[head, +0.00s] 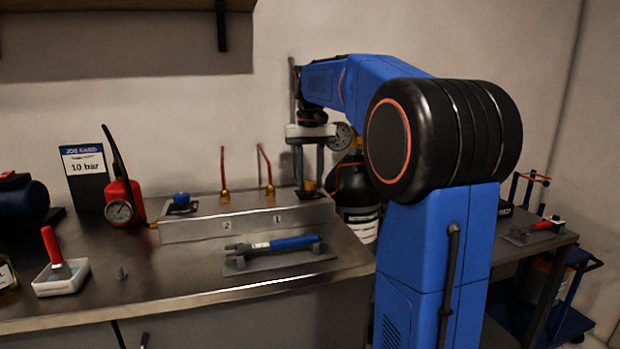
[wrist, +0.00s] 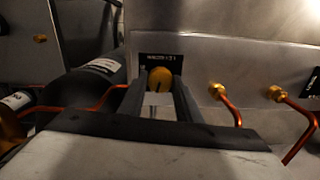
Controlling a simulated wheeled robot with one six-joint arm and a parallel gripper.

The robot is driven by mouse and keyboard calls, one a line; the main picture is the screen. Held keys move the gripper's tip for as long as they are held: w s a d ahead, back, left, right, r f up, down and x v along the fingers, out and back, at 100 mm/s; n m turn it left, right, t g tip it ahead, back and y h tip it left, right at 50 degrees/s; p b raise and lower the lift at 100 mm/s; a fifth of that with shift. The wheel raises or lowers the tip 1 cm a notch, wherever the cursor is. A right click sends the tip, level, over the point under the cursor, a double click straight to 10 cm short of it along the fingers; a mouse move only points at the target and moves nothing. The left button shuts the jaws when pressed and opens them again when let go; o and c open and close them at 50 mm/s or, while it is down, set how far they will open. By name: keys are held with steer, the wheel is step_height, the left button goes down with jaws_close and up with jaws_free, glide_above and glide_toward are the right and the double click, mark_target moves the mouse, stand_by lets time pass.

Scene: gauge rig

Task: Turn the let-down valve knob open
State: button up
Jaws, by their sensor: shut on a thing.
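A small yellow knob (wrist: 160,77) shows between my fingertips in the wrist view, in front of a dark label plate too blurred to read surely. In the head view the knob (head: 309,185) sits at the right end of the steel manifold block (head: 250,224). My gripper (head: 310,182) points down over it with a finger on each side. In the wrist view my gripper (wrist: 160,84) is shut on the knob, whose sides are partly hidden by the fingers. A dark line marks the knob's top.
Two copper tubes (head: 222,170) rise from the block, with a blue knob (head: 181,199) to their left. A dark cylinder (head: 357,200) and a round gauge (head: 341,136) stand close behind my arm. A blue-handled wrench (head: 285,243) lies in front; a red pump with gauge (head: 120,208) stands left.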

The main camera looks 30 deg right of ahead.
mark_target(310, 182)
stand_by(0.3)
steer(key=o, duration=1.1)
step_height(310, 182, up, 18)
steer(key=shift+f, duration=0.25)
